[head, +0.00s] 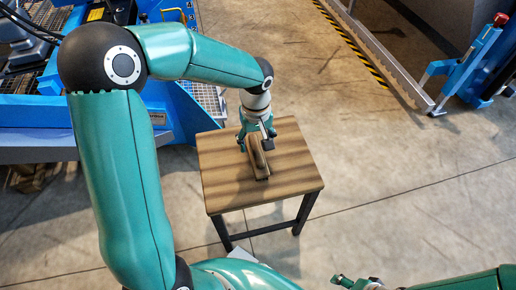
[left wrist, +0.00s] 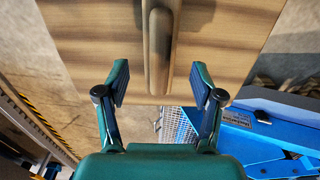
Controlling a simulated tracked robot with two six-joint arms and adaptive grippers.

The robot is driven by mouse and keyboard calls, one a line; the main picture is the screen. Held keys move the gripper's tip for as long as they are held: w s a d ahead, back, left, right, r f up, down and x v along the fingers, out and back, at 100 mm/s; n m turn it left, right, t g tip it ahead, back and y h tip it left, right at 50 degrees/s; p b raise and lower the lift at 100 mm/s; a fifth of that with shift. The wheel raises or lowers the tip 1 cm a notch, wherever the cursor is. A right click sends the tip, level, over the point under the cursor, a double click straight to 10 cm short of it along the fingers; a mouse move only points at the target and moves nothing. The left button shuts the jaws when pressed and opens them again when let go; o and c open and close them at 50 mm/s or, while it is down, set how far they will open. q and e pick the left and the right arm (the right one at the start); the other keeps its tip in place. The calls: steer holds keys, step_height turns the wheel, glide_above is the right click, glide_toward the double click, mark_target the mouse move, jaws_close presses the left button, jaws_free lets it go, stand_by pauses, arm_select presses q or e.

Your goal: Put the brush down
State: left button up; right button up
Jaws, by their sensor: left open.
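The brush (head: 258,160) has a wooden handle and lies on the small wooden table (head: 226,188). In the left wrist view the brush (left wrist: 159,55) is at the top centre, its handle pointing toward my gripper. My left gripper (head: 253,138) is at the far side of the tabletop, by the brush's end. In the left wrist view the jaws of the left gripper (left wrist: 159,88) are wide apart, one on each side of the handle's end, with gaps on both sides. My right gripper (head: 357,284) shows only in part at the bottom edge of the head view, away from the table.
A blue machine (head: 180,112) with metal grating stands left of and behind the table. A blue frame with a red knob (head: 500,19) is at the upper right. Yellow-black tape (head: 352,47) marks the floor. The floor right of the table is clear.

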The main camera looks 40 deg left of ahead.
mark_target(256, 149)
arm_select(q)
step_height(256, 149, up, 6)
steer(key=shift+f+p, duration=0.25)
steer(key=shift+p, duration=0.35)
